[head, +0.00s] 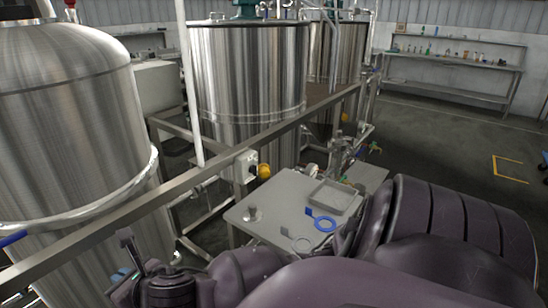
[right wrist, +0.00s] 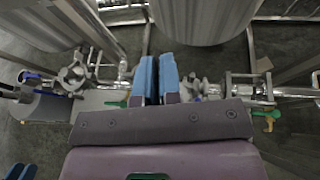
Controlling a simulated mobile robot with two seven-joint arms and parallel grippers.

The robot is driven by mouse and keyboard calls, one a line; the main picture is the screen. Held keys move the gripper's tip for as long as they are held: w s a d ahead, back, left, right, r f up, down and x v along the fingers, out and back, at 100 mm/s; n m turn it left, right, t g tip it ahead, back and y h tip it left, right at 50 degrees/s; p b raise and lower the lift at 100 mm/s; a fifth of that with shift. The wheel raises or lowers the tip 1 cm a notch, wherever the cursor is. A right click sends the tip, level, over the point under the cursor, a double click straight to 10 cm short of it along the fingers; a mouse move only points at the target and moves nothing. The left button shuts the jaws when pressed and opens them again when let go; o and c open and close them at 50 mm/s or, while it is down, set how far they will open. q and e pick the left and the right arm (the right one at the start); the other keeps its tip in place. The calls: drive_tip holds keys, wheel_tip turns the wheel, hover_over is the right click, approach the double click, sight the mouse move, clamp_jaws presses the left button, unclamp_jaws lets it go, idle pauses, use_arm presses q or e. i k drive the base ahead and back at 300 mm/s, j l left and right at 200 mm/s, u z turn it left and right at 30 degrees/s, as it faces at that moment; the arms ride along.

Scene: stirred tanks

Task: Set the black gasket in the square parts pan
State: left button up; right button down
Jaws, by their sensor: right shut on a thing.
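The square parts pan (head: 333,197) is a shallow grey tray at the back right of the small grey table. It looks empty. My right gripper (right wrist: 157,68) shows two blue fingers close together in the right wrist view, shut on a thin piece that they mostly hide, taken to be the black gasket. No black gasket shows on the table. In the head view a dark gripper (head: 130,258) is at the lower left, apart from the table and pan.
A steel rail (head: 215,160) runs past the tanks behind the table. My purple arm covers the table's near right.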

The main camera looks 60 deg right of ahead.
sight(332, 200)
drive_tip(key=l+z, duration=0.25)
drive_tip(key=l, duration=0.3)
drive_tip(key=l+z, duration=0.2)
drive_tip(key=l, duration=0.4)
drive_tip(key=l+z, duration=0.25)
drive_tip(key=l, duration=0.3)
drive_tip(key=i+l+z, duration=0.25)
drive_tip(key=l, duration=0.3)
drive_tip(key=k, duration=0.1)
